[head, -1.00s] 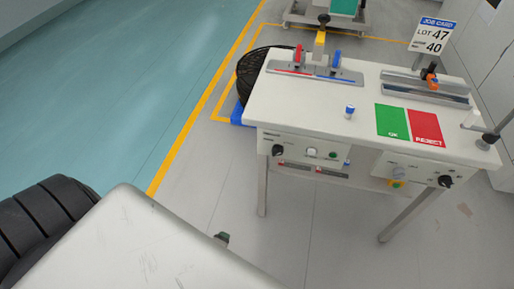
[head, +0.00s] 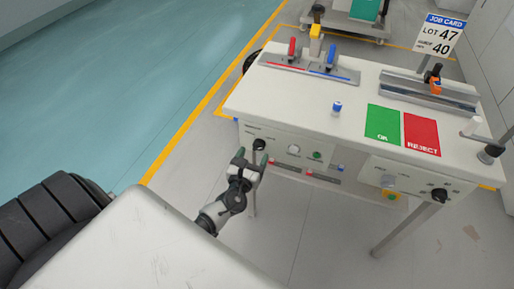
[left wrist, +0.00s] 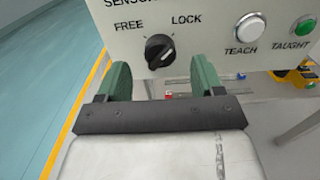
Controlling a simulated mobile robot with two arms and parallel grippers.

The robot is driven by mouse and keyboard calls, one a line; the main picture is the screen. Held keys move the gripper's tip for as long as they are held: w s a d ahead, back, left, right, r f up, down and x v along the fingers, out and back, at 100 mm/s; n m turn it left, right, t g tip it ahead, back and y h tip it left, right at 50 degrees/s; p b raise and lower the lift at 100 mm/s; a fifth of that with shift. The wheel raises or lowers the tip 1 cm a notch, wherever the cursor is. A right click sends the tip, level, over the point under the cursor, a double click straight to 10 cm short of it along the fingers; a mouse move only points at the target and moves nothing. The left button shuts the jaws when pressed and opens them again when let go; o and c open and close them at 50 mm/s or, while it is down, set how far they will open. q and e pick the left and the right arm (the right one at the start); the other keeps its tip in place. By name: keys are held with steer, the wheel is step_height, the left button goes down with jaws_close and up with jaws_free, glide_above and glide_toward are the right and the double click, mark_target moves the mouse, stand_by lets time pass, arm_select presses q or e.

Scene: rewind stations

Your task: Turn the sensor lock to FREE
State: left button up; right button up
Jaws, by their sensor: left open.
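The sensor lock is a black round knob on the white front panel of the table, at its left end in the head view (head: 259,144). In the left wrist view the knob (left wrist: 160,51) sits below the labels FREE at left and LOCK at right. Its white mark points up and right, toward LOCK. My left gripper (head: 250,160) is open just in front of the knob. In the left wrist view its green fingertips (left wrist: 162,80) stand apart, left and right below the knob, with nothing between them. My right gripper is not in view.
Right of the knob are a white TEACH button (left wrist: 248,27) and a green TAUGHT lamp (left wrist: 304,25). The white tabletop (head: 290,97) carries red and blue levers, a green OK pad (head: 383,122) and a red REJECT pad (head: 421,134). Another black knob (head: 439,195) is at the right.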

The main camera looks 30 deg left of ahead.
mark_target(257, 149)
arm_select(q)
steer(key=shift+x, duration=1.95)
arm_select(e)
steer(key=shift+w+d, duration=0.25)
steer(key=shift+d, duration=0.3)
arm_select(q)
steer(key=c, duration=0.9)
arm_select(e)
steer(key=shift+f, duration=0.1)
